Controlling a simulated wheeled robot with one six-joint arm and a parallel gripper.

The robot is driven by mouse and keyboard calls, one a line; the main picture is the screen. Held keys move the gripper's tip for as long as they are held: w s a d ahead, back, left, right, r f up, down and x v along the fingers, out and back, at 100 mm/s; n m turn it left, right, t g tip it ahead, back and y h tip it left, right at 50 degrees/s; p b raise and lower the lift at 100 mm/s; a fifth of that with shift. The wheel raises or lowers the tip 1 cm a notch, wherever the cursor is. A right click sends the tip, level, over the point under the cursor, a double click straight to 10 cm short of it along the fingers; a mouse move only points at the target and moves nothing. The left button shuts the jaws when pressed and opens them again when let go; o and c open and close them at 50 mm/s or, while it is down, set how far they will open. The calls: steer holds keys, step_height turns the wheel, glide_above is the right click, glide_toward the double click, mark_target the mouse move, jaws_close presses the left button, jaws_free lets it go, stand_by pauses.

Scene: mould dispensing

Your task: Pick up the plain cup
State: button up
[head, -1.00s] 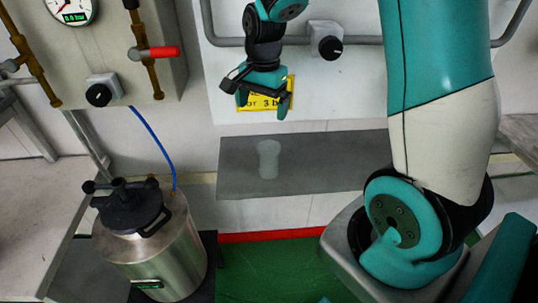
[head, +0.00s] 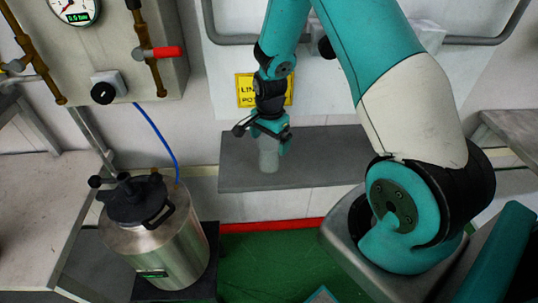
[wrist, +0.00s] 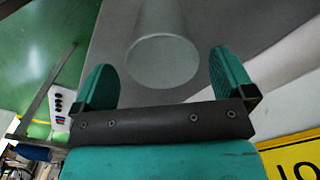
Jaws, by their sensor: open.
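The plain cup (head: 268,158) is a pale grey-green, translucent cup standing upright on a grey shelf (head: 330,160) against the wall. My gripper (head: 267,138) is over the shelf at the cup, and its fingers hide the cup's upper part in the head view. In the wrist view the cup (wrist: 163,55) shows between and beyond the two teal fingers. My gripper (wrist: 165,78) is open there, with a gap on each side of the cup and no contact that I can see.
A steel pressure pot (head: 160,245) with a black lid stands at lower left, with a blue hose (head: 155,135) running up from it. A panel with a gauge (head: 75,8) and red-handled valve (head: 160,53) is at upper left. A yellow sign (head: 246,90) is behind my arm.

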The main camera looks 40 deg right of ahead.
mark_target(269, 148)
steer(key=shift+w+f+p, duration=0.1)
steer(key=shift+f+p, duration=0.4)
steer(key=shift+f, duration=1.55)
steer(key=shift+c, duration=0.5)
steer(key=c, duration=0.8)
steer(key=shift+c, duration=0.3)
